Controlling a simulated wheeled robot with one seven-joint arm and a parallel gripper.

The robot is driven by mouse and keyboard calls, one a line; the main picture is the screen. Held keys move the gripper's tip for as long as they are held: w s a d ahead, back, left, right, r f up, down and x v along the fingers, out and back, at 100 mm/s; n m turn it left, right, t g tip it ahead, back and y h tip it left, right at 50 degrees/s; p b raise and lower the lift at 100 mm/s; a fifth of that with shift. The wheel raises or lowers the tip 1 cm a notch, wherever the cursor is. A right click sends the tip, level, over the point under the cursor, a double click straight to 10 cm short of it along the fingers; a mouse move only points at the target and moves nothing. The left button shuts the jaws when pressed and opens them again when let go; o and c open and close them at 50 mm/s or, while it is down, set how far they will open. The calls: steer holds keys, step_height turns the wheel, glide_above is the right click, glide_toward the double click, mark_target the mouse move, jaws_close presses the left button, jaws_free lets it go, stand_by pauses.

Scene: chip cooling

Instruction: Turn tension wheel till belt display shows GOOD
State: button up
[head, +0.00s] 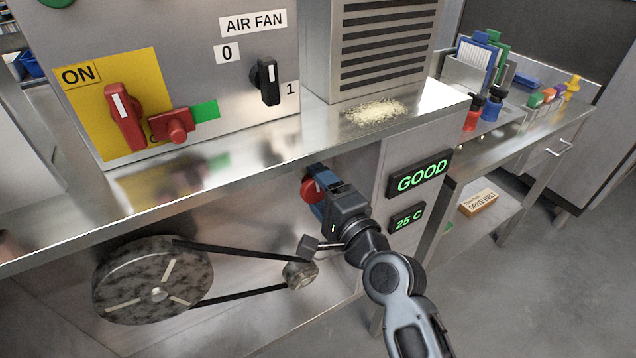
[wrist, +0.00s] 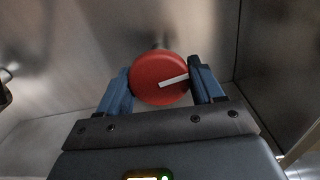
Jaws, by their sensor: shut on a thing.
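The red tension wheel (head: 308,189) sits under the steel counter, left of the displays. In the wrist view the wheel (wrist: 158,80) is a red disc with a white line pointing right and slightly up. My gripper (head: 316,190) has its blue fingers on the wheel's two sides; in the wrist view my gripper (wrist: 160,88) is shut on it. The belt display (head: 422,175) reads GOOD in green. The black belt (head: 245,252) runs from a large speckled pulley (head: 152,280) to a small pulley (head: 300,274).
A second display (head: 407,219) reads 25 C. The counter edge (head: 200,211) overhangs my gripper. Above are a red switch (head: 124,117) at ON and a black AIR FAN knob (head: 267,82). A DRIVE BELT box (head: 478,202) lies on a shelf at right.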

steer(key=shift+d, duration=0.2)
stand_by(0.3)
steer(key=o, duration=1)
steer(key=shift+a, duration=0.1)
steer(key=b+v, duration=0.1)
steer(key=v, duration=0.6)
steer(key=shift+s+d, duration=0.25)
steer(key=shift+s, duration=0.05)
steer(key=shift+f, duration=0.1)
